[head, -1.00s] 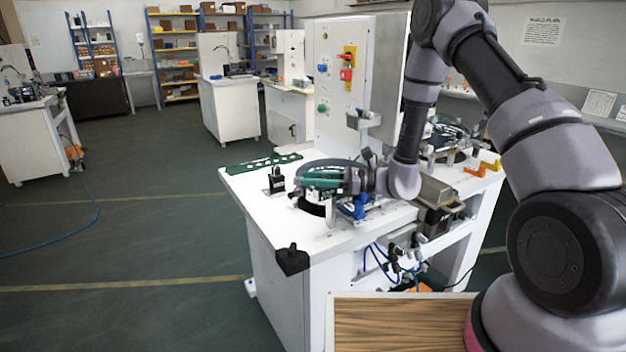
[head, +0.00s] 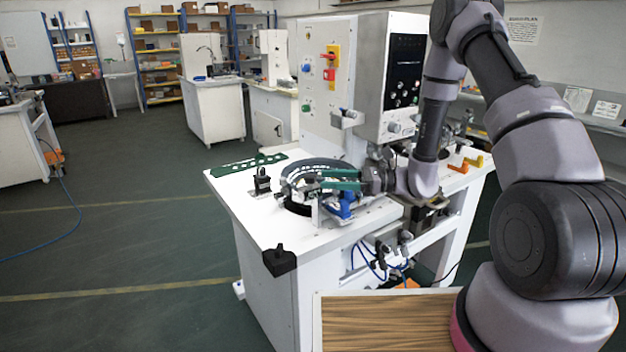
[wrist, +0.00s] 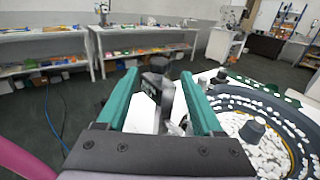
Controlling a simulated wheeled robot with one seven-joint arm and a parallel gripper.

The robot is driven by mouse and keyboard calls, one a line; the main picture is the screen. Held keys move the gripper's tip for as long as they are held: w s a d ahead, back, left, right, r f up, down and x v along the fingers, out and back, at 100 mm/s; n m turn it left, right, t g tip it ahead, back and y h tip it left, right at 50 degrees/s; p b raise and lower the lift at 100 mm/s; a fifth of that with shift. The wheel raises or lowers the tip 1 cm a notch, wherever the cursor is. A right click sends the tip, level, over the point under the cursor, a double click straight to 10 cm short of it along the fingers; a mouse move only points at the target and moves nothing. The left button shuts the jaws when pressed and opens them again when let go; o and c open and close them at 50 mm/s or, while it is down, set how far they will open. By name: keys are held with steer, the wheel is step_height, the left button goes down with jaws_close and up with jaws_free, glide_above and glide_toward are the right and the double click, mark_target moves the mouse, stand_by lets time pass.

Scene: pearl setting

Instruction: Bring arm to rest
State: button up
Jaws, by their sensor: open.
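My gripper (head: 341,180) is over the white workstation (head: 300,229), beside the round dark-rimmed bowl (head: 290,180). In the wrist view my gripper (wrist: 164,85) shows two green fingers spread well apart. A dark knob-topped fixture (wrist: 157,82) stands in line with the gap between them, and nothing is seen held. The bowl (wrist: 258,98) is right of the fingers in the wrist view and holds many small white pieces. In the head view my arm reaches in from the right and partly hides the workstation.
A control panel (head: 320,75) with coloured switches rises behind the bowl. A black knob fixture (head: 262,183) and a green perforated strip (head: 248,163) lie on the left of the top. A blue part (head: 343,206) is close below my gripper. Open floor (head: 120,240) lies left.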

steer(key=shift+d, duration=1)
steer(key=s+d+r+n+g+h, duration=0.35)
steer(key=s+r+n+h, duration=0.45)
steer(key=r, duration=0.6)
steer(key=s+d+r+n+t+h, duration=0.6)
steer(key=s+d+r+t+h, duration=0.2)
steer(key=d+r, duration=0.6)
steer(key=s+t, duration=0.1)
steer(key=s, duration=0.1)
steer(key=shift+s+r+t, duration=0.35)
steer(key=shift+s, duration=0.05)
